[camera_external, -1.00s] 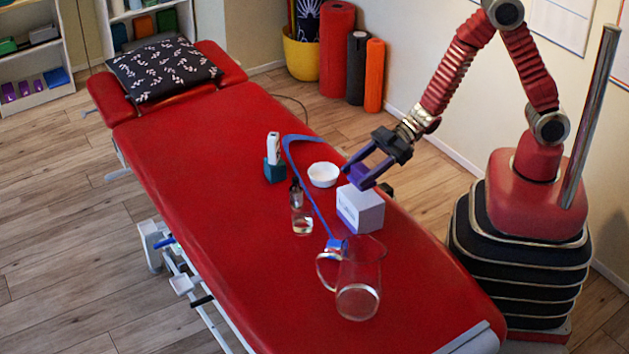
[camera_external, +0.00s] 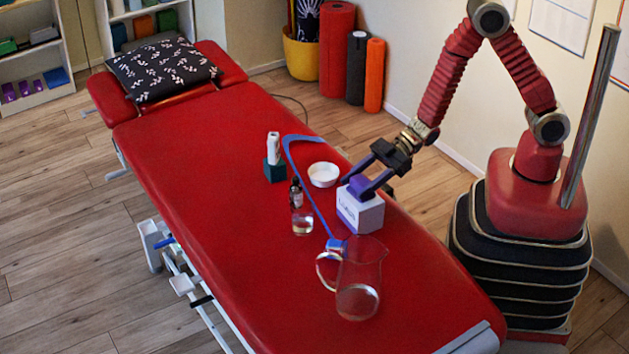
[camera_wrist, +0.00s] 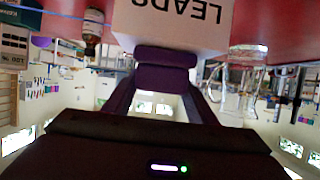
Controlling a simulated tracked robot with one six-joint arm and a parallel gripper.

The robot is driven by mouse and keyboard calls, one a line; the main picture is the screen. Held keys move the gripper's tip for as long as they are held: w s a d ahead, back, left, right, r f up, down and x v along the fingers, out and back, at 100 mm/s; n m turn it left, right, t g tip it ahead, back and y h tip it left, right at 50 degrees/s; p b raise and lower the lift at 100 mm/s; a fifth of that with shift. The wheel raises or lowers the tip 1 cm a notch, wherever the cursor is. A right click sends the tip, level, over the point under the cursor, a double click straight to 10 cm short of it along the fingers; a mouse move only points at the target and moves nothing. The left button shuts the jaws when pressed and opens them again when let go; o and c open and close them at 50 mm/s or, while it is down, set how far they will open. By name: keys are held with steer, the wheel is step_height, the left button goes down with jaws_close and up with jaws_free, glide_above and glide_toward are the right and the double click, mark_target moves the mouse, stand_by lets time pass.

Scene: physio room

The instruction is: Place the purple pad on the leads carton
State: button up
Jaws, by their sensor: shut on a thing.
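The purple pad (camera_external: 360,186) is between the fingers of my gripper (camera_external: 364,182), which is shut on it. The leads carton (camera_external: 360,212) is a white box on the red treatment table. The pad is at the carton's top, seemingly touching it or just above; I cannot tell which. In the wrist view the pad (camera_wrist: 163,70) sits between my fingertips (camera_wrist: 165,75), right against the carton (camera_wrist: 175,25), whose "LEADS" print appears upside down.
A glass jug (camera_external: 359,280) stands in front of the carton. The table's left half (camera_external: 210,200) is clear.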

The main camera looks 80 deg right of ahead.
mark_target(363, 179)
steer(key=shift+f, duration=0.1)
steer(key=o, duration=1.1)
steer(key=shift+s+d+r, duration=0.3)
steer(key=shift+d+r, duration=0.05)
steer(key=shift+v, duration=3.25)
